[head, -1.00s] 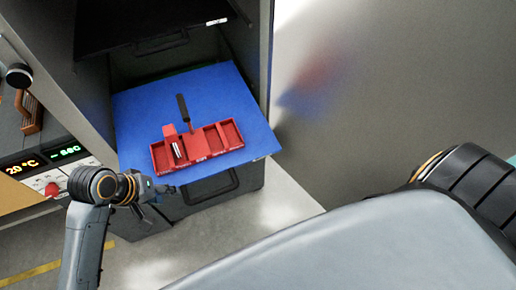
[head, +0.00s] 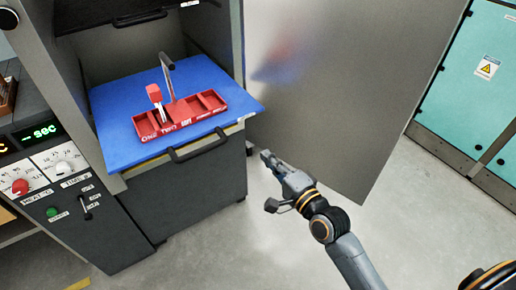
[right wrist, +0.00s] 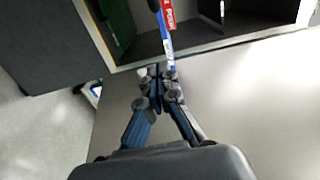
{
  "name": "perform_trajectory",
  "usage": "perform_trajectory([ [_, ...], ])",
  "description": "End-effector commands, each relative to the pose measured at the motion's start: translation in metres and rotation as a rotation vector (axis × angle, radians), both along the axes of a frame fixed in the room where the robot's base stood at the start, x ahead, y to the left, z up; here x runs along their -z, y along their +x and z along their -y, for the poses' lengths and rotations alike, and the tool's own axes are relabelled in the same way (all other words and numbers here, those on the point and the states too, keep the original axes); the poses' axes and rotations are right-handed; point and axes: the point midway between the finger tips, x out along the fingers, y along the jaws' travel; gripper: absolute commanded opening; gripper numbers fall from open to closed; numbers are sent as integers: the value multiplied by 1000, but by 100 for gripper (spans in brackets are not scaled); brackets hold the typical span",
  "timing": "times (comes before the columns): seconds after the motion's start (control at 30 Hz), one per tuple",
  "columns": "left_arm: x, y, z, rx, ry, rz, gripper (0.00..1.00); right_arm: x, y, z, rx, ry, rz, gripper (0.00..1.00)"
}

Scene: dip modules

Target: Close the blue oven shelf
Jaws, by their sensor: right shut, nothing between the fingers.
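The blue oven shelf (head: 108,112) sticks out of the open oven in the head view, with a red divided holder (head: 186,122) with an upright handle on it. A dark handle (head: 199,148) is at its front edge. My right gripper (head: 266,156) is shut and empty, to the right of the shelf's front corner and apart from it in the picture. In the right wrist view its closed fingers (right wrist: 158,76) are below a narrow blue strip (right wrist: 166,47), apparently the shelf seen nearly edge-on; contact cannot be told. My left gripper is not in view.
The large grey oven door (head: 335,90) stands open to the right of the shelf, close behind my right gripper. A control panel (head: 62,168) with knobs is at the left. Teal cabinets (head: 468,90) stand at the far right. The floor in front is clear.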

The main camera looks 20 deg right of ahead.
Motion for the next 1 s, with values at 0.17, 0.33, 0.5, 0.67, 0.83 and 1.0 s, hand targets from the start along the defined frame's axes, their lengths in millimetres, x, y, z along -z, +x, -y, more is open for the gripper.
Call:
perform_trajectory([
  [0.17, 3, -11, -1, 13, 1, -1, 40, -12, 7, -3, -5, 29, 19, 0],
  [0.33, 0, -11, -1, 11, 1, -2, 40, -12, 32, -12, -5, 29, 18, 0],
  [0.5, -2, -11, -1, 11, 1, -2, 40, -12, 67, -23, -4, 28, 17, 0],
  [0.67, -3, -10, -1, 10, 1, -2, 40, -12, 98, -33, -5, 25, 17, 0],
  [0.83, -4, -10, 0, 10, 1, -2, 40, -11, 120, -41, -5, 25, 16, 0],
  [1.0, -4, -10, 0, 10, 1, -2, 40, -10, 131, -44, -4, 24, 14, 0],
])
